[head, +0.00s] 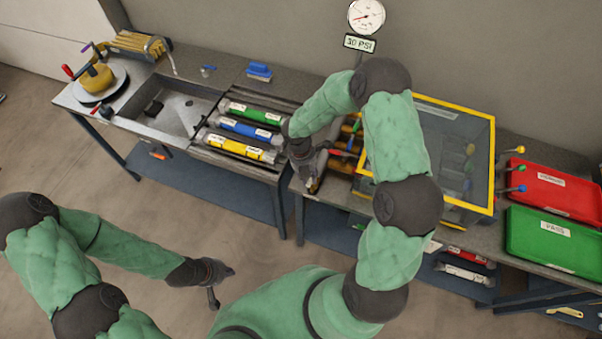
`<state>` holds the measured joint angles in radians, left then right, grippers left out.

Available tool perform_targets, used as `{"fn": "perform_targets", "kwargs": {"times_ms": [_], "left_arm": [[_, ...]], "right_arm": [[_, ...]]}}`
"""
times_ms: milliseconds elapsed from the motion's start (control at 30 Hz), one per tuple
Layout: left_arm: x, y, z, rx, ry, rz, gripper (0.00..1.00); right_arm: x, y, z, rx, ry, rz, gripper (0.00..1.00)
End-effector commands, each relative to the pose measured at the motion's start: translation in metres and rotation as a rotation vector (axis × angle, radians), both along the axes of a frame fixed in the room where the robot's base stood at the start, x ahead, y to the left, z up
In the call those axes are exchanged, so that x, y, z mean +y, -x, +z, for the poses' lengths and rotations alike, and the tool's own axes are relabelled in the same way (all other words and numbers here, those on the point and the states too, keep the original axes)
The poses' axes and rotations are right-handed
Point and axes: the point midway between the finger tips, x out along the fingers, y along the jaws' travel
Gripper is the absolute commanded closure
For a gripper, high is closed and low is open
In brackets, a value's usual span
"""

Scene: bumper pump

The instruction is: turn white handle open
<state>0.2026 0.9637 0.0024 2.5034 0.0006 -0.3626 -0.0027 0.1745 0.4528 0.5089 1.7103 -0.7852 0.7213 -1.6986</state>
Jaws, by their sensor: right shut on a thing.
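My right gripper (312,180) reaches down at the front left of the yellow-framed clear box, by the bench's front edge. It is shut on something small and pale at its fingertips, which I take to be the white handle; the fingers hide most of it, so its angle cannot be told. A red handle (337,152) shows just right of the gripper, among yellow parts partly covered by my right arm. My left gripper (213,297) hangs low over the floor, away from the bench, with nothing visible in it; its opening is too small to judge.
Green, blue and yellow labelled tubes (241,147) lie in a rack left of my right gripper. The yellow-framed box (455,150) stands close on the right. A gauge (366,16) reads above a 30 PSI sign. Red (555,190) and green (553,240) trays sit far right.

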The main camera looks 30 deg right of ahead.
Motion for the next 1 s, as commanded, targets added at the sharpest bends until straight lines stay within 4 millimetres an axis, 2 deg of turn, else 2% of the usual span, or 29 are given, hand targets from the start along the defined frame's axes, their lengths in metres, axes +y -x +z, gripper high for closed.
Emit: {"fn": "perform_targets", "kwargs": {"times_ms": [300,767,800,867,1000], "left_arm": [[0.0,-0.0001,0.0041,0.0,0.0,0.0,1.0],[0.0,0.0,0.0042,0.0,0.0,0.0,1.0],[0.0,0.0,0.0042,0.0,0.0,0.0,1.0],[0.0,0.0,0.0042,0.0,0.0,0.0,1.0],[0.0,0.0001,0.0042,0.0,0.0,0.0,1.0]], "right_arm": [[-0.0051,0.0029,0.0019,-0.004,0.001,0.085,1.0],[-0.0057,0.0029,0.0017,-0.005,0.002,0.099,1.0],[-0.0057,0.0029,0.0016,-0.005,0.002,0.099,0.69],[-0.0057,0.003,0.0016,-0.005,0.002,0.098,0.52],[-0.0053,0.0038,0.001,-0.003,0.001,0.097,0.5]]}}
